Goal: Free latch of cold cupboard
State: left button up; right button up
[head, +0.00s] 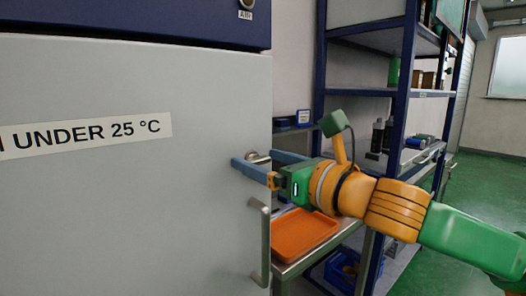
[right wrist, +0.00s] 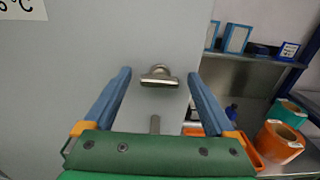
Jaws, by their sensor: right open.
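The cold cupboard (head: 110,215) fills the left of the head view, with its pale grey door shut and a label reading "UNDER 25 °C". Its metal latch (head: 256,157) sits near the door's right edge, above the vertical bar handle (head: 259,240). In the right wrist view the latch (right wrist: 158,76) is a short metal crosspiece on a round base. My right gripper (head: 256,160) is open, its blue fingers pointing at the door, one on each side of the latch. I see gaps between latch and fingers in the wrist view. My left gripper is not in view.
An orange tray (head: 302,234) lies on a metal bench right of the cupboard, below my right arm. Blue-framed shelving (head: 402,100) stands behind. Orange and teal rolls (right wrist: 277,142) show at the right of the wrist view. The green floor at far right is open.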

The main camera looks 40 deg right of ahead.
jog(key=shift+s+r, duration=0.1)
jog(key=shift+s, duration=0.1)
jog(key=shift+c, duration=0.4)
jog(key=c, duration=1.3)
jog(key=n+b, duration=0.2)
jog(key=n, duration=0.2)
jog(key=shift+f, duration=0.2)
jog(key=n+b, duration=0.2)
jog(key=n, duration=0.3)
jog(key=shift+a+b, duration=0.15)
jog(key=shift+b, duration=0.2)
jog(key=n+b, duration=0.1)
jog(key=n, duration=0.3)
jog(key=shift+n, duration=0.4)
jog(key=shift+n+b, duration=0.4)
jog(key=shift+n, duration=1.8)
